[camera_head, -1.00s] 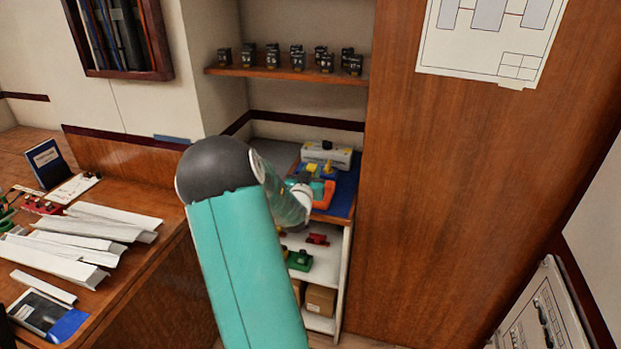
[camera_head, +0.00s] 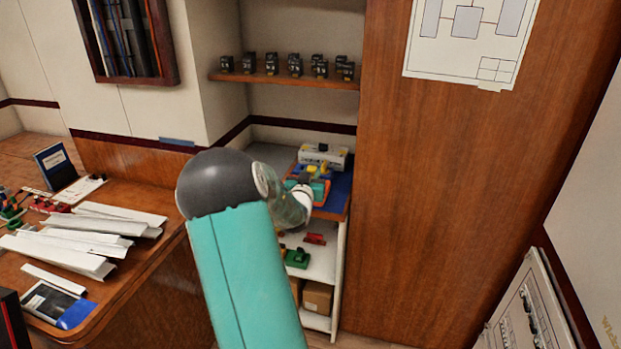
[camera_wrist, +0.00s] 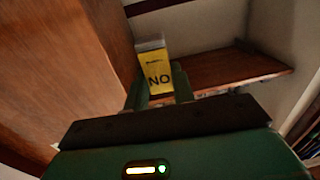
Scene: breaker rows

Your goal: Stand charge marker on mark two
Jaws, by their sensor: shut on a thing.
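In the head view, my gripper (camera_head: 318,187) is small and partly hidden by my arm, in front of the blue-topped shelf unit (camera_head: 341,192). Yellow bits show there, but I cannot tell which is the held marker. I cannot make out mark two in either view.
A white box (camera_head: 328,153) stands at the back of the shelf unit. Several black breakers line a wooden wall shelf (camera_head: 290,80) above. A wooden cabinet side (camera_head: 440,190) closes off the right. A desk with white channel pieces (camera_head: 90,235) lies at left.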

